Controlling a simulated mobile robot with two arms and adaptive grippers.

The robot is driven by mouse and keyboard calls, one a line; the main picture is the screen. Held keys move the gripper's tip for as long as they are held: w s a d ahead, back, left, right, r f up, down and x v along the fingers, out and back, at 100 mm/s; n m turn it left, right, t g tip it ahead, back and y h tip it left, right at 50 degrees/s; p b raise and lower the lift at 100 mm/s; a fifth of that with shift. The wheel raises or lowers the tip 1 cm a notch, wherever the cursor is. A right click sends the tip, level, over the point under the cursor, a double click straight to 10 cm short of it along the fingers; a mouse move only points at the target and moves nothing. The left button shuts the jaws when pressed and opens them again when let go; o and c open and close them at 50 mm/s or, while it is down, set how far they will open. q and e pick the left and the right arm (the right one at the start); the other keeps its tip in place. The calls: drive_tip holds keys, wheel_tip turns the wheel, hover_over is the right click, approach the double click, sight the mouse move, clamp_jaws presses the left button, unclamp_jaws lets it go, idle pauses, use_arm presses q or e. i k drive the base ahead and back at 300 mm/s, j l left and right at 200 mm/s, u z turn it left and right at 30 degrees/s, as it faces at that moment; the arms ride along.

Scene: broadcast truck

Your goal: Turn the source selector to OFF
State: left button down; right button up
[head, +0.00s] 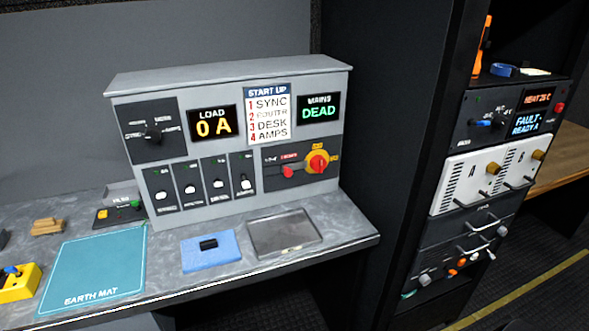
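A grey control console stands on the bench. At its upper left is a black panel with a black rotary knob (152,135) and small white labels around it, which looks like the source selector. The labels are too small to read, and I cannot tell which position the knob points to. At the lower right of the console is a red rotary handle on a yellow plate (318,163), with a smaller red knob (288,171) to its left. Neither of my grippers is in view.
Four-step START UP card (267,115) sits between displays reading "0 A" (213,123) and "DEAD" (318,109). Several switches line the lower console. On the bench are an earth mat (95,268), blue pad (222,251) and grey tray (253,242). An equipment rack (452,190) stands right.

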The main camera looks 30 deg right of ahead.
sight(425, 281)
drive_tip(key=z, duration=2.3)
